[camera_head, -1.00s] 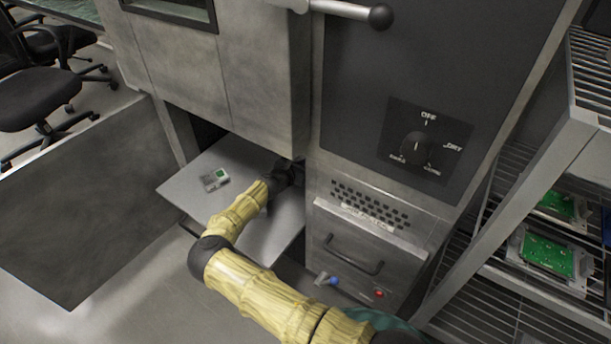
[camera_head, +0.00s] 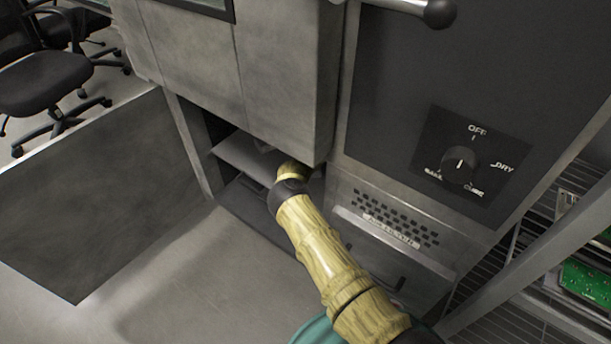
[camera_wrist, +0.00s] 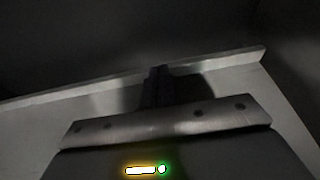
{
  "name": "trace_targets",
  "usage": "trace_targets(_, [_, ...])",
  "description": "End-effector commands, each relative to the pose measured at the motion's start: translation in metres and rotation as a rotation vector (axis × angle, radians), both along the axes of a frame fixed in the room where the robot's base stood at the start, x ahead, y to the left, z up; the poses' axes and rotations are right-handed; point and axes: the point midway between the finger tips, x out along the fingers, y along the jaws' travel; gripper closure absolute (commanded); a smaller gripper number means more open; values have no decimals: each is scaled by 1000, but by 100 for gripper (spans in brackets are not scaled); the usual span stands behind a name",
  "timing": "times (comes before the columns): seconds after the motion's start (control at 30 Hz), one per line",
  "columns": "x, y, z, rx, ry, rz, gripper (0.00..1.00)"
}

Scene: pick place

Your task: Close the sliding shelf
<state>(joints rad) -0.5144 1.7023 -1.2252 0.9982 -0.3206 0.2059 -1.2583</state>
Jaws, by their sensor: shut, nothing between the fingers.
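The sliding shelf is a flat light-grey plate (camera_head: 240,152) in the low opening of the machine. Most of it is inside, under the machine's metal body, and only its left front part shows. My arm reaches into the opening from the lower right. In the head view my gripper is hidden behind the arm and the machine body. In the wrist view my gripper (camera_wrist: 157,72) is dark and shut, with nothing seen in it. It lies over a light-grey plate with a raised edge (camera_wrist: 215,62); I cannot tell whether it touches that edge.
The machine's body (camera_head: 285,75) overhangs the opening closely above my arm. The control panel with a knob (camera_head: 460,163) stands to the right. A wire rack with green boards (camera_head: 588,282) is at the far right. A grey panel (camera_head: 90,195) stands at the left.

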Motion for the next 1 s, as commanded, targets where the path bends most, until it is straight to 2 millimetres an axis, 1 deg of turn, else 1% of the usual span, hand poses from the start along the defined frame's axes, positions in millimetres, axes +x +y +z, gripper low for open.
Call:
trace_targets(0.2, [3, -7, 1, 0, -2, -3, 100])
trace_targets(0.5, [2, -12, 2, -2, -3, -9, 100])
trace_targets(0.63, [0, -10, 5, -4, -2, -11, 100])
trace_targets(0.8, [-9, -2, 12, -3, 0, -14, 100])
trace_targets(1.0, [-26, 19, 22, -3, 2, -11, 100])
